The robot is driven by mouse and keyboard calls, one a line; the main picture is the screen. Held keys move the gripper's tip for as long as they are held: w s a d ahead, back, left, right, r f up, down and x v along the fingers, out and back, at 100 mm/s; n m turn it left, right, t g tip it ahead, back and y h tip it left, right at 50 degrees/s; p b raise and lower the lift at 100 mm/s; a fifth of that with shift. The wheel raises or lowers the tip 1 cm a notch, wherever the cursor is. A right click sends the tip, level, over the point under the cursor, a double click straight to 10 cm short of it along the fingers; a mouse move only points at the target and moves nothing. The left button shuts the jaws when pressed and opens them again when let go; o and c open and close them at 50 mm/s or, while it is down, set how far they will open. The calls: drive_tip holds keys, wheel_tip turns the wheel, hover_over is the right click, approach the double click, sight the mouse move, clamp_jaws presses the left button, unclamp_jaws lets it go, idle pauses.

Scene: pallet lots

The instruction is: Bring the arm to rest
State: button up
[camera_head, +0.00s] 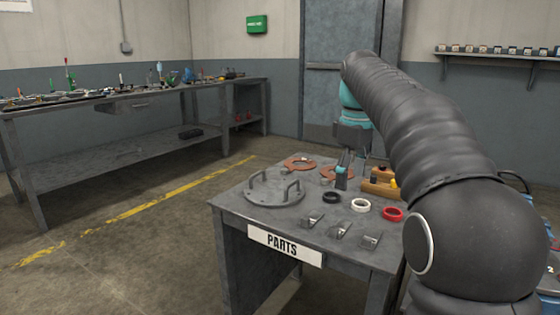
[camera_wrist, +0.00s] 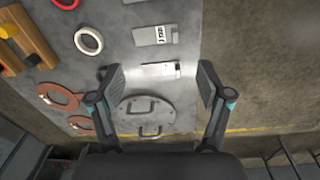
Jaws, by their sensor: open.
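My gripper (camera_wrist: 160,80) is open and empty in the wrist view, its two fingers apart above the parts table (camera_head: 225,199). In the head view my gripper (camera_head: 342,180) points down over the table, below my dark, sleeved arm. Part of the table behind the arm is hidden. A grey round plate with two handles (camera_head: 274,190) lies to the left of the gripper; in the wrist view it shows beyond and between the fingers. I cannot tell the exact height of the fingertips above the table.
On the table lie a black ring (camera_head: 331,197), a white ring (camera_head: 360,205), a red ring (camera_head: 393,214), copper-coloured rings (camera_head: 299,164), several grey metal pieces (camera_head: 340,231) and a wooden holder (camera_head: 381,184). A long workbench (camera_head: 100,100) stands at the left. The floor between is clear.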

drive_tip(key=s+f+m+t, duration=0.1)
drive_tip(key=s+f+m, duration=0.15)
drive_tip(key=s, duration=0.55)
drive_tip(key=s+f+m+t, duration=0.2)
drive_tip(key=s+m, duration=0.1)
drive_tip(key=s, duration=0.5)
drive_tip(key=s+f+m+t, duration=0.2)
drive_tip(key=s+f+m, duration=0.2)
drive_tip(key=s+f, duration=0.8)
drive_tip(key=shift+s+f, duration=0.3)
drive_tip(key=shift+s, duration=0.2)
